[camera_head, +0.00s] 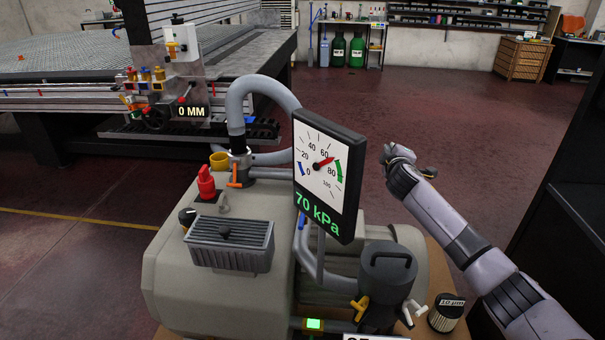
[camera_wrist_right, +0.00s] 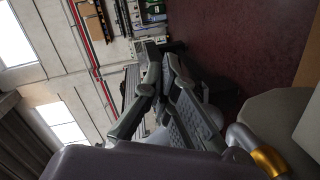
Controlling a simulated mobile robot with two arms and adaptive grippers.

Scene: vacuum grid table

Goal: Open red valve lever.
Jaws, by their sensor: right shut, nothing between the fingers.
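A red upright valve-like part (camera_head: 206,183) stands on top of the grey vacuum pump (camera_head: 170,262), left of the hose. An orange lever (camera_head: 235,173) sits beside it at the pipe below the hose; I cannot tell which of the two is the named lever. My right gripper (camera_head: 390,153) is to the right of the gauge, in the air, apart from the pump's parts. It is shut and empty. In the right wrist view its fingers (camera_wrist_right: 160,50) come together. My left gripper is not in view.
The gauge (camera_head: 322,176) reads 70 kPa and stands between my right gripper and the red part. A grey hose (camera_head: 262,88) arches behind it. A dark canister (camera_head: 387,275) and a small filter (camera_head: 446,313) are at the front right. The grid table (camera_head: 80,62) is behind.

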